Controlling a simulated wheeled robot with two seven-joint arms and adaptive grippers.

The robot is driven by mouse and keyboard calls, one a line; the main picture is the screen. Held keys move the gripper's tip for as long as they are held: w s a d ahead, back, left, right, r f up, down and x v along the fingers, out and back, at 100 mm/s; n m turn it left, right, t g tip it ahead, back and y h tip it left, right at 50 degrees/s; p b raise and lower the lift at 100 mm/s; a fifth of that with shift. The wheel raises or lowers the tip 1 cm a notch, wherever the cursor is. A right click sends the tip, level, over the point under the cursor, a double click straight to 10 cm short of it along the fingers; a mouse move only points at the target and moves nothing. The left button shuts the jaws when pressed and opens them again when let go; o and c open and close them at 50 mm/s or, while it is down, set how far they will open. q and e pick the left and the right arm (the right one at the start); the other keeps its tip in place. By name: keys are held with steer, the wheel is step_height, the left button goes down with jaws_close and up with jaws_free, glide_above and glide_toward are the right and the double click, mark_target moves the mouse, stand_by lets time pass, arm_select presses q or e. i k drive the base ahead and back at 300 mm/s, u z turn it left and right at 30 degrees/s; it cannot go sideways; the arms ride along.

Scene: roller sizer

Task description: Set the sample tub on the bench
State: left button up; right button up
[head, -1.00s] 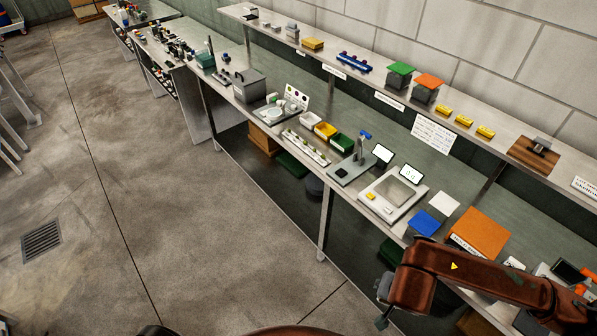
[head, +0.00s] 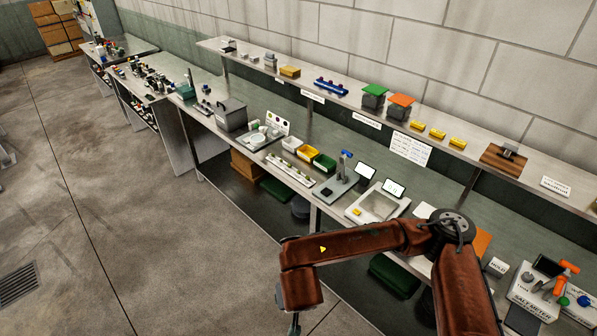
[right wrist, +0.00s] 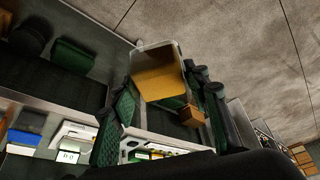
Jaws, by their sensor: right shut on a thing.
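The sample tub (right wrist: 158,75), pale-rimmed with a yellow-orange inside or content, is between the fingers of my right gripper (right wrist: 165,95) in the right wrist view. The gripper is shut on it. In the head view my right forearm reaches left across the bench front. Only a dark bit of the right gripper (head: 294,326) shows at the bottom edge, and the tub cannot be seen there. The steel bench (head: 228,136) runs along the wall. My left gripper is not in view.
The bench holds a grey bin (head: 231,113), a white balance (head: 255,138), white, yellow and green trays (head: 307,153), a stand (head: 335,188), a scale (head: 375,205) and a salt meter (head: 535,295). A shelf (head: 450,140) overhangs the back.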

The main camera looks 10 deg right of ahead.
mark_target(352, 197)
steer(key=u, duration=0.65)
steer(key=i, duration=2.35)
steer(key=z, duration=1.4)
steer(key=i, duration=0.6)
steer(key=z, duration=0.55)
